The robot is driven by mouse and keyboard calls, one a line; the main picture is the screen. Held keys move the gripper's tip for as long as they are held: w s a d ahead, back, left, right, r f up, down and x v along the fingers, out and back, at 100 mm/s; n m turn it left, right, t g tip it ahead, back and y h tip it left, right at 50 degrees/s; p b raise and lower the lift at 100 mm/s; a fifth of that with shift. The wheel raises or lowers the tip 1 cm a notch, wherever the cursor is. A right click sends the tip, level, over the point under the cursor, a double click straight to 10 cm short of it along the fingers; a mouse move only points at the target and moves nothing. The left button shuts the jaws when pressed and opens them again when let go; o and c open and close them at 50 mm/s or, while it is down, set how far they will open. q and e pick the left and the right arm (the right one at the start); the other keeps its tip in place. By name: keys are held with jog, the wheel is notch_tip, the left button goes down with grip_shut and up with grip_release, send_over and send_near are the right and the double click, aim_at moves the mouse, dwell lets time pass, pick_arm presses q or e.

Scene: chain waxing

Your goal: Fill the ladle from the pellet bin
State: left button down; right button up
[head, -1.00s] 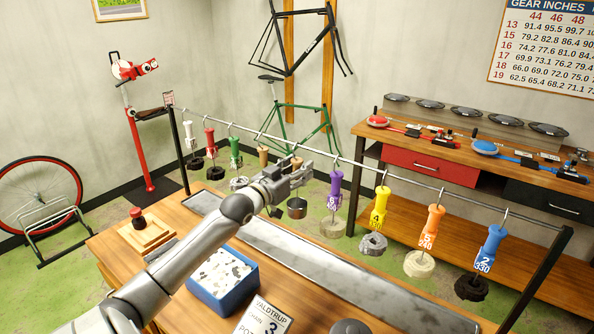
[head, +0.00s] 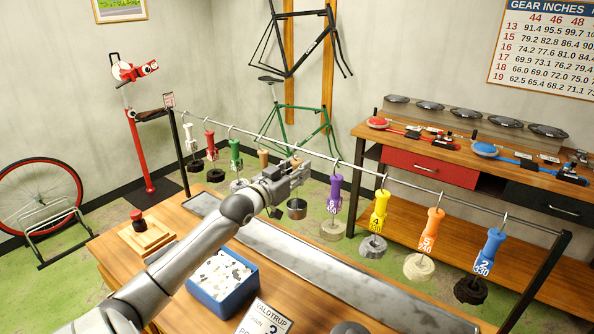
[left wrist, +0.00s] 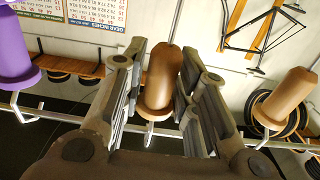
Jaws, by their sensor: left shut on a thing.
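My left gripper (head: 298,172) is at the hanging rail, above the table's back edge. It is shut on a brown handle (left wrist: 162,80), which stands between its fingers in the left wrist view. A small metal ladle cup (head: 297,209) hangs just below the gripper in the head view; the gripper hides most of the link between them. The handle is still close to the rail, and a hook shows at it. The pellet bin is a blue box (head: 236,295) with white and dark pieces, on the table nearer to me. My right gripper is not in view.
The rail (head: 400,182) carries several coloured handles, with purple (head: 335,192) to the right and another brown handle (head: 263,157) to the left. A long metal tray (head: 330,275) lies between rail and bin. A wooden block with a red knob (head: 138,220) stands left.

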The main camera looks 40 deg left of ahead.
pick_arm(q)
notch_tip(320, 180, up, 2)
jog(key=shift+r+p, duration=0.15)
jog(key=shift+p, duration=0.5)
jog(key=shift+s+p, duration=0.4)
jog(key=shift+s, duration=0.15)
jog(key=s, duration=0.1)
jog(key=s+p, duration=0.1)
jog(key=s, duration=0.1)
jog(key=shift+s+d+p, duration=0.2)
jog(key=shift+d+p, duration=0.05)
jog(key=shift+p, duration=0.1)
